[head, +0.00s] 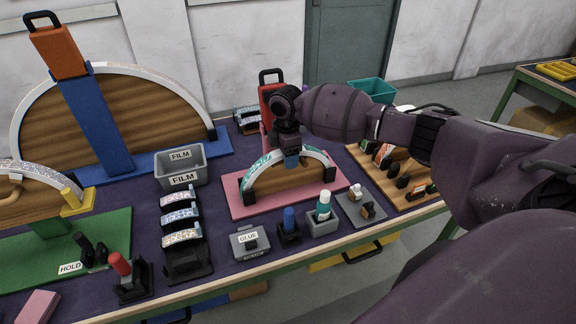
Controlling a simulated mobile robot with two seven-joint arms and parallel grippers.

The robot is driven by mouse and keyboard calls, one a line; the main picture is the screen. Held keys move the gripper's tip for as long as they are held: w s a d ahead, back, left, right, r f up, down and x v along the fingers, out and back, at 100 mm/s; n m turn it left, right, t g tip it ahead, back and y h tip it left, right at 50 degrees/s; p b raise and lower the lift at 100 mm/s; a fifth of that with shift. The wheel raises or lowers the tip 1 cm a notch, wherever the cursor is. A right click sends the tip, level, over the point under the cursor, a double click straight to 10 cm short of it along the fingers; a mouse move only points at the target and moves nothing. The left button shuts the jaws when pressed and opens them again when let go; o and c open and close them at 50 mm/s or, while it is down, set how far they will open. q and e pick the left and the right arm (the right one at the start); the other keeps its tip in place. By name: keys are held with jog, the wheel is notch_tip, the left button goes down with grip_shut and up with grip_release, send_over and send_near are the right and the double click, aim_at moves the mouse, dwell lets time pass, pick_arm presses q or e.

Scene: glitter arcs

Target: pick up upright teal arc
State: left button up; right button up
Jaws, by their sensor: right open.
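The teal glitter arc (258,164) shows as a curved strip along the upper left edge of a wooden arch (284,178), which stands upright on a pink base (237,204). A paler strip continues down the right side of the arch. My right gripper (290,161) points down at the top of the arch, open, with its fingertips close to the rim. The gripper hides part of the arch top, and I cannot tell whether it touches the strip. My left gripper is not in view.
A red clamp block (269,95) stands behind the arch. In front are a glue box (250,243), a blue-capped stick (289,220) and a teal bottle (323,206). Left are a rack of glitter arcs (181,215) and a grey film bin (181,166). A wooden tray (415,199) lies right.

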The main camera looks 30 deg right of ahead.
jog(key=shift+f, duration=0.9)
jog(key=c, duration=1.1)
jog(key=shift+r, duration=0.1)
notch_tip(320, 180, up, 30)
jog(key=p, duration=0.8)
